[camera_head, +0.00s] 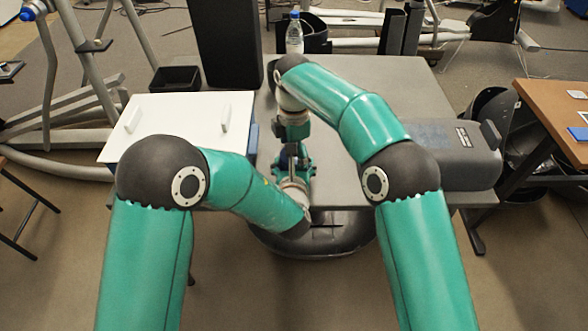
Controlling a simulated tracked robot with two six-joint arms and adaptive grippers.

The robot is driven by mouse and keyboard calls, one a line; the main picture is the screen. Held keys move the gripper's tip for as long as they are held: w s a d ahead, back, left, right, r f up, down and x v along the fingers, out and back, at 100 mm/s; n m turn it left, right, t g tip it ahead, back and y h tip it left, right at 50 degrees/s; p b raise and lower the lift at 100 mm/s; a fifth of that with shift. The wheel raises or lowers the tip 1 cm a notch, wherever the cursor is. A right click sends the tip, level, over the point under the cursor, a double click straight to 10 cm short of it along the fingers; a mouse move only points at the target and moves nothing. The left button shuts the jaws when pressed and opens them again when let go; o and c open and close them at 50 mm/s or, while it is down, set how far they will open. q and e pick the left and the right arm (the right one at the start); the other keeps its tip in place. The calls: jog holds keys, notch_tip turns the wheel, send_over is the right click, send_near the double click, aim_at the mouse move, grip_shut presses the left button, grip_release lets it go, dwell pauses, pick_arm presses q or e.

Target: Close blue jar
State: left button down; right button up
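My two arms meet over the middle of the grey table. My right gripper (293,132) points down from the raised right wrist. My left gripper (290,158) reaches forward from below and is close under the right one. A small dark-blue patch shows between them, perhaps part of the blue jar, but I cannot tell whether it is the jar or a gripper part. The jar and any lid are not clearly visible. The fingers of both grippers are too small and overlapped to read as open or shut.
A white board with two upright handles (170,138) lies at the table's left. A grey case (455,165) stands at the right. A clear bottle with a blue cap (294,36), a black bin (176,79) and a tall black box (226,45) are at the back.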

pick_arm(q)
jog(key=shift+r, duration=0.1)
pick_arm(e)
jog(key=n, duration=0.5)
jog(key=shift+r+n, duration=0.1)
jog(key=shift+n, duration=0.2)
jog(key=n, duration=0.2)
jog(key=shift+n, duration=0.3)
jog(key=shift+r+n, duration=0.2)
jog(key=shift+n, duration=0.3)
notch_tip(320, 180, up, 8)
jog(key=shift+f, duration=0.1)
jog(key=m, duration=0.2)
jog(key=d+r+m, duration=0.1)
jog(key=m, duration=0.1)
jog(key=shift+s, duration=0.15)
jog(key=m, duration=0.5)
jog(key=d+r+m, duration=0.1)
jog(key=m, duration=0.4)
jog(key=s+r+m, duration=0.1)
jog(key=m, duration=0.4)
jog(key=shift+d+r+y, duration=0.2)
jog(key=shift+d+y, duration=0.2)
